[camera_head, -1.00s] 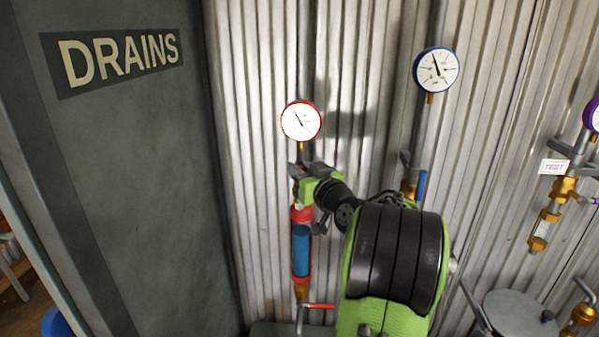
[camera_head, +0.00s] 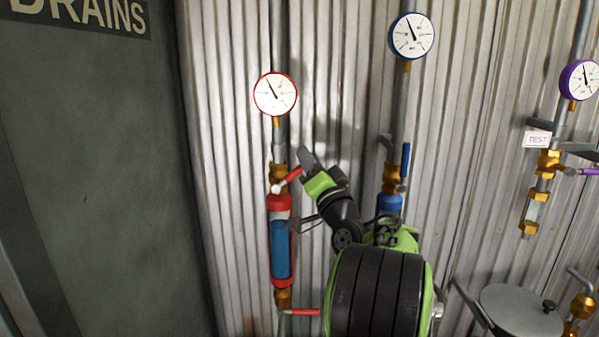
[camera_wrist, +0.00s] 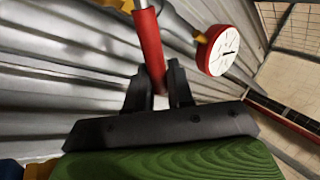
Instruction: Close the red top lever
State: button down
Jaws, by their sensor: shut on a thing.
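The red top lever (camera_head: 291,176) is on the brass valve (camera_head: 278,180) above the red-capped sight glass, under the red-rimmed gauge (camera_head: 275,94). It points right and slightly up from its pale pivot. My gripper (camera_head: 304,166) is at its outer end. In the wrist view the red lever (camera_wrist: 149,50) runs down between the two dark fingers of my gripper (camera_wrist: 160,85), which are shut on it. The red-rimmed gauge also shows in the wrist view (camera_wrist: 224,50). My gripper hides the lever's tip in the head view.
A lower red lever (camera_head: 305,312) points right below the blue sight glass (camera_head: 280,248). A blue lever (camera_head: 406,160) stands upright on the pipe to the right. A corrugated wall (camera_head: 232,200) is close behind, and a grey DRAINS panel (camera_head: 90,180) is at left.

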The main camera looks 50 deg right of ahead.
notch_tip(320, 180, down, 7)
jog(key=s+d+m+g+h, duration=0.1)
jog(key=s+m+g+h, duration=0.1)
jog(key=m+g+h, duration=0.3)
jog(key=shift+d+r+m+h, duration=0.25)
jog(key=shift+m+h, duration=1.85)
jog(key=shift+m, duration=2.6)
jog(key=shift+f, duration=0.1)
jog(key=c, duration=1.1)
grip_release()
jog(key=shift+c, duration=0.2)
jog(key=shift+b, duration=0.3)
